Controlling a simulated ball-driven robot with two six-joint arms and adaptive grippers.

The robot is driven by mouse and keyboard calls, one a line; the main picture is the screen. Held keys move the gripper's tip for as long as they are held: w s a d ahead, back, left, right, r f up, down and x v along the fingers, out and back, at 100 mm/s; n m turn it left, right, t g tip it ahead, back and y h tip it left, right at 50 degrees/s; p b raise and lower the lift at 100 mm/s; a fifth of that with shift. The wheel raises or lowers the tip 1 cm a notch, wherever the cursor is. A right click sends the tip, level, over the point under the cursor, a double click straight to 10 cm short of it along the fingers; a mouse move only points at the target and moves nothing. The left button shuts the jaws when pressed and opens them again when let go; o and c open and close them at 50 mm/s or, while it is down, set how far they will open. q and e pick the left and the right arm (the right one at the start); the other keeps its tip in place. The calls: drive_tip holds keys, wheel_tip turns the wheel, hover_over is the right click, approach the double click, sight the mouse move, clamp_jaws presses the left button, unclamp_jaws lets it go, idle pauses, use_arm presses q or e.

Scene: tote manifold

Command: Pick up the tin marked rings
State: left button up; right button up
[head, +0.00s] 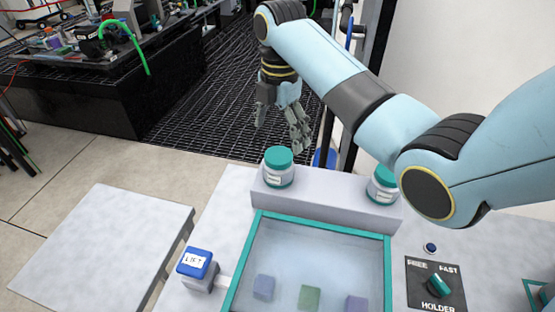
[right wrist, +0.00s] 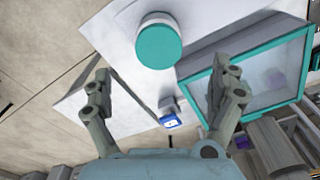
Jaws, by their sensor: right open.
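Two white tins with teal lids stand upright on a raised grey ledge in the head view. The left tin (head: 278,168) is in full view; its label is too small to read. The right tin (head: 382,186) is partly hidden behind my right arm, and its label cannot be read either. My right gripper (head: 281,132) is open and empty, pointing down above and a little behind the left tin. In the right wrist view a teal-lidded tin (right wrist: 158,45) appears ahead of the open fingers (right wrist: 166,88), apart from them. My left gripper is not in view.
A clear-topped box with a teal rim (head: 240,255) holds several coloured blocks in front of the ledge. A blue LIFT button (head: 195,262) is at its left. A HOLDER dial panel (head: 436,284) is at the right. A bare pale table (head: 105,245) lies at left.

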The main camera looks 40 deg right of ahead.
sight(277, 156)
drive_tip(key=f, duration=0.2)
drive_tip(key=shift+s+a+f, duration=0.1)
drive_tip(key=shift+s+f, duration=0.1)
drive_tip(key=shift+f, duration=0.45)
drive_tip(key=f, duration=0.4)
drive_tip(key=shift+w+a+f, duration=0.15)
drive_tip(key=shift+w+f, duration=0.1)
drive_tip(key=shift+f, duration=0.45)
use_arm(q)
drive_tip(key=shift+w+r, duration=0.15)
use_arm(e)
drive_tip(key=c, duration=0.5)
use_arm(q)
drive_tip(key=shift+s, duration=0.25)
use_arm(e)
drive_tip(key=c, duration=0.8)
drive_tip(key=shift+r, duration=0.1)
